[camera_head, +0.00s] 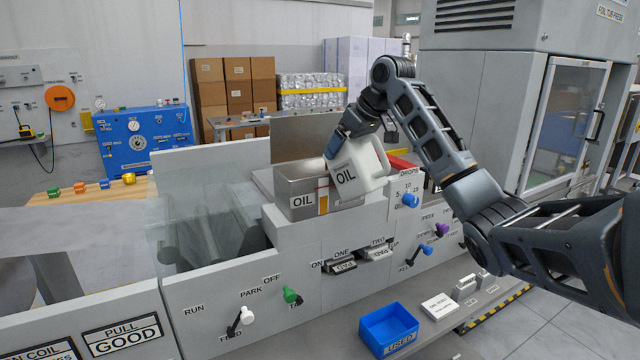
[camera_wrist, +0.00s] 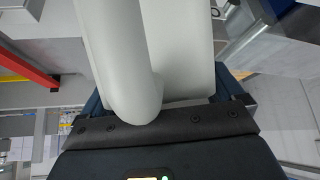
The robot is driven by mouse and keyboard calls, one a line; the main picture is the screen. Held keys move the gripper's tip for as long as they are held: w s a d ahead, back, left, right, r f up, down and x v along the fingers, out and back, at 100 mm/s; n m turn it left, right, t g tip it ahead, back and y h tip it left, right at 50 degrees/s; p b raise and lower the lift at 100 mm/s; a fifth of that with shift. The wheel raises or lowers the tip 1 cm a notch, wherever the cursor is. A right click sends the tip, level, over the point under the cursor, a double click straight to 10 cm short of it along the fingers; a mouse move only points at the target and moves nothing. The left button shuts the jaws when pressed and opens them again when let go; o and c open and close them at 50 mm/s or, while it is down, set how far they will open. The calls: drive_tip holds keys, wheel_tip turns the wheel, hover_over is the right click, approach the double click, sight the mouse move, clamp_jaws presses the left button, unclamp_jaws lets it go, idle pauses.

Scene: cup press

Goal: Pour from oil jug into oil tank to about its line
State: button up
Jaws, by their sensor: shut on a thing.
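The oil jug (camera_head: 361,168) is white, marked OIL, and held tilted to the left above the right part of the oil tank. My gripper (camera_head: 352,128) is shut on the jug; in the wrist view the jug's pale handle and body (camera_wrist: 180,50) fill the space between the fingers. The oil tank (camera_head: 297,206) is an open grey metal box marked OIL, with an orange-edged strip on its front. Its raised lid stands behind it. I cannot see a stream of oil or the level inside.
A panel with a blue knob (camera_head: 410,200) marked DROPS stands right of the tank. Levers and switches line the machine front. A blue USED bin (camera_head: 389,330) sits on the lower shelf. A clear guard (camera_head: 205,215) is left of the tank.

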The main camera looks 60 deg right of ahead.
drive_tip(key=shift+w+r, duration=0.1)
drive_tip(key=shift+r, duration=0.05)
drive_tip(key=shift+r+p, duration=0.1)
drive_tip(key=shift+p, duration=0.2)
drive_tip(key=shift+w+r+g+p, duration=0.2)
drive_tip(key=shift+g+p, duration=0.1)
drive_tip(key=shift+g, duration=0.2)
idle(0.7)
drive_tip(key=shift+w+d+r+g, duration=0.1)
drive_tip(key=shift+w+r+g, duration=0.1)
drive_tip(key=shift+g, duration=0.4)
idle(0.4)
drive_tip(key=shift+w+r+g+y, duration=0.2)
drive_tip(key=shift+g+y, duration=0.1)
drive_tip(key=shift+g, duration=0.1)
idle(0.7)
